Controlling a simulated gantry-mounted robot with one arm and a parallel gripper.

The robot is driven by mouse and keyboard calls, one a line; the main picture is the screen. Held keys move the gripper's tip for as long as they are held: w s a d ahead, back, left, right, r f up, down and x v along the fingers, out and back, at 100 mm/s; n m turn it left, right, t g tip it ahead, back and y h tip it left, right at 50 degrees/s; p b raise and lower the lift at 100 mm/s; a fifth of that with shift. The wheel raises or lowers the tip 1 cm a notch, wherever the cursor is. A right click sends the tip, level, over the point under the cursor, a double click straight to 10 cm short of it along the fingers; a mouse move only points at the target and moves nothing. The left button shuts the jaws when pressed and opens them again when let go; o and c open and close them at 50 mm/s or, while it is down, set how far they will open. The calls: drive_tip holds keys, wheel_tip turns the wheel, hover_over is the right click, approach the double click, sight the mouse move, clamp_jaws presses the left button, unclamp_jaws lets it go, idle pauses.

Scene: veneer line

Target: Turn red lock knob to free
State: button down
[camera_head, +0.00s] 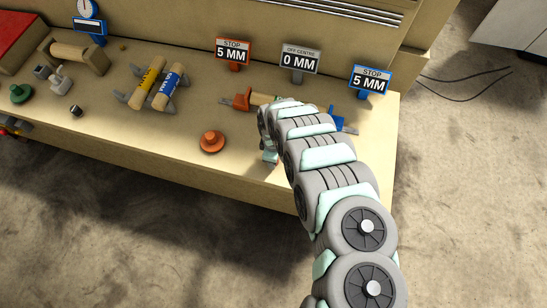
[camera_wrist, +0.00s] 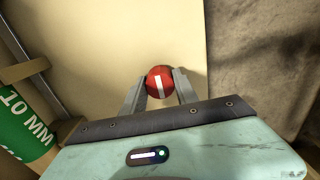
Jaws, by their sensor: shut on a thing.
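In the wrist view the red lock knob (camera_wrist: 153,89) is round, with a white line across its top that runs nearly up and down in the picture, tilted slightly. My gripper (camera_wrist: 160,86) has one finger on each side of it and is shut on it. In the head view my gripper (camera_head: 268,155) is low over the front part of the bench, at the end of my arm. The red knob is hidden there behind my gripper and arm.
A green part (camera_wrist: 26,122) marked 10 MM lies left in the wrist view. In the head view, an orange knob (camera_head: 212,142) stands left of my gripper. Orange (camera_head: 233,51), grey (camera_head: 299,60) and blue (camera_head: 370,80) signs stand behind. Yellow (camera_head: 147,82) and blue (camera_head: 167,86) banded rolls lie further left.

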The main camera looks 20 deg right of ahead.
idle(0.3)
drive_tip(key=c, duration=0.9)
unclamp_jaws()
drive_tip(key=shift+c, duration=0.2)
wheel_tip(320, 180, up, 10)
drive_tip(key=shift+r+p, duration=0.1)
drive_tip(key=shift+p, duration=0.3)
drive_tip(key=shift+r, duration=0.3)
